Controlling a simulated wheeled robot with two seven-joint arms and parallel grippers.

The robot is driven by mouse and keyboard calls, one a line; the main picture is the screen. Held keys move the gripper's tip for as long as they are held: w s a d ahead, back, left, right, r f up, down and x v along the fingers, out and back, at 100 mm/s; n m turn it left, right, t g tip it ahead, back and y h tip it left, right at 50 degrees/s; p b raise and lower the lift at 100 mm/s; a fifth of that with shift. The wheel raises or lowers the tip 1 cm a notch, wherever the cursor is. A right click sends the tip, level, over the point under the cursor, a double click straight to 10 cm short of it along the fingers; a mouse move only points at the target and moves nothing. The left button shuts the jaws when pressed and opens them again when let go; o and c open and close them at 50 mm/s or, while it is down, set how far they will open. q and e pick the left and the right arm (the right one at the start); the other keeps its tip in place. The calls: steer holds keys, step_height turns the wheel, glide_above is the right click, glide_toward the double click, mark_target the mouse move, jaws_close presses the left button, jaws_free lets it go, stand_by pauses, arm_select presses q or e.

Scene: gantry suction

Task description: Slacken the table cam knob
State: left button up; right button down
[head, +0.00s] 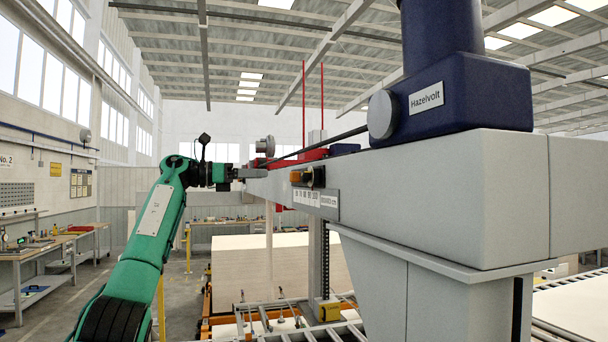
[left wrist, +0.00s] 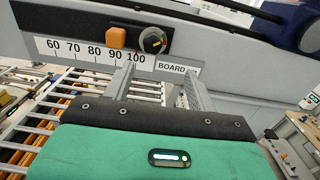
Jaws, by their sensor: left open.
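A round black knob (left wrist: 153,40) with a pale pointer and a coloured arc sits on the grey beam's side in the left wrist view; no label names it as the table cam knob. It shows as a dark shape (head: 316,177) in the head view. An orange block (left wrist: 116,38) is just left of it, also seen in the head view (head: 296,178). My left gripper (head: 253,173) is level, pointing right along the beam, left of the knob. In the left wrist view its two fingers (left wrist: 158,86) are apart and empty, below the knob. My right gripper is not in view.
A white scale strip (left wrist: 95,52) runs under the knob. The grey beam (head: 440,200) carries a blue housing (head: 468,98) with a grey disc (head: 382,114). Roller bars (left wrist: 60,110) lie below. Workbenches (head: 50,262) stand far left. The air left of the beam is free.

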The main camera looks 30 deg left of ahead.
mark_target(301, 178)
arm_select(q)
steer(key=p+x, duration=0.1)
steer(key=x, duration=0.3)
steer(key=p+x, duration=0.2)
steer(key=x, duration=0.2)
steer(key=shift+w+a, duration=0.2)
steer(key=shift+w, duration=0.1)
steer(key=shift+p+x, duration=0.85)
steer(key=shift+x, duration=0.3)
steer(key=shift+d, duration=0.4)
steer(key=shift+w+d+f, duration=0.2)
steer(key=shift+w+d, duration=0.15)
steer(key=shift+w, duration=0.3)
steer(key=shift+s+a, duration=0.1)
steer(key=shift+a, duration=0.05)
steer(key=shift+s, duration=0.15)
steer(key=shift+c, duration=1.2)
steer(key=shift+w+a+f, duration=0.15)
steer(key=shift+w+a, duration=0.05)
steer(key=shift+w, duration=0.15)
steer(key=c, duration=0.7)
steer(key=shift+c, duration=0.2)
steer(key=shift+d, duration=0.1)
steer(key=shift+f, duration=0.1)
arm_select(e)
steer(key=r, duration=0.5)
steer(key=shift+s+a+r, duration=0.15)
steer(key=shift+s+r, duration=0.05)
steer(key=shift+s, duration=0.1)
